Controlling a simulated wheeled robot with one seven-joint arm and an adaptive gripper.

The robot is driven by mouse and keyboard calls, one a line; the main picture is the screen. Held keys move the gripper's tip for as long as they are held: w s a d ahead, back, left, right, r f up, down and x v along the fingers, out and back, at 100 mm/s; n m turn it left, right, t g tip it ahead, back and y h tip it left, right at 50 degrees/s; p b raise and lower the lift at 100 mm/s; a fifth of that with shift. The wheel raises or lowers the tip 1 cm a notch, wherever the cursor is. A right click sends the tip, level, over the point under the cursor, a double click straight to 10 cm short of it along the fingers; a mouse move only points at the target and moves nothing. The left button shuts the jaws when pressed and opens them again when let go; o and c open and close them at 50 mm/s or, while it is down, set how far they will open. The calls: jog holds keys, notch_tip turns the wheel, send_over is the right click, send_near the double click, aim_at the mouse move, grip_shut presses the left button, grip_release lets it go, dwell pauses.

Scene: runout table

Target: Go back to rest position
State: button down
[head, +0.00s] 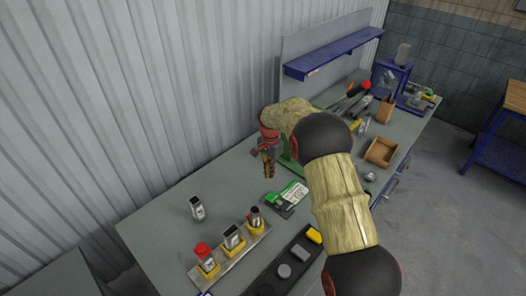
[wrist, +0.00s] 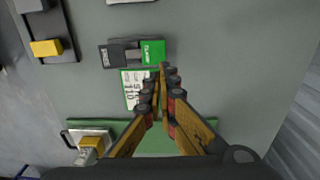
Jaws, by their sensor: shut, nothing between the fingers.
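My gripper (head: 267,165) hangs above the grey runout table (head: 165,222), near its back edge by the corrugated wall. In the wrist view its two long fingers (wrist: 166,88) come together at the tips, with nothing visible held between them. Below and past the tips lies a green and black piece (wrist: 133,53) with a white and green printed card (wrist: 138,88). The green and black piece also shows in the head view (head: 287,198). My padded arm hides part of the table's middle in the head view.
In front stand a metal rail with yellow holders (head: 230,252), a black tray (head: 262,278) and a small grey container (head: 197,208). A blue shelf (head: 333,53) overhangs the back. A cardboard box (head: 381,152) and several tools crowd the far end. Bare tabletop lies left of my gripper.

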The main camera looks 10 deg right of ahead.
jog(key=s+r+n+t+b, duration=0.2)
jog(key=s+r+n+b, duration=0.1)
jog(key=s, duration=1.1)
jog(key=s+d+r+n+t+b, duration=0.1)
jog(key=s+r+n+b, duration=0.3)
jog(key=s, duration=1)
jog(key=s+r+n+t+b, duration=0.3)
jog(key=s+r, duration=0.5)
jog(key=s, duration=0.7)
jog(key=shift+d+n+b, duration=0.3)
jog(key=shift+n+b, duration=0.1)
jog(key=shift+b, duration=0.5)
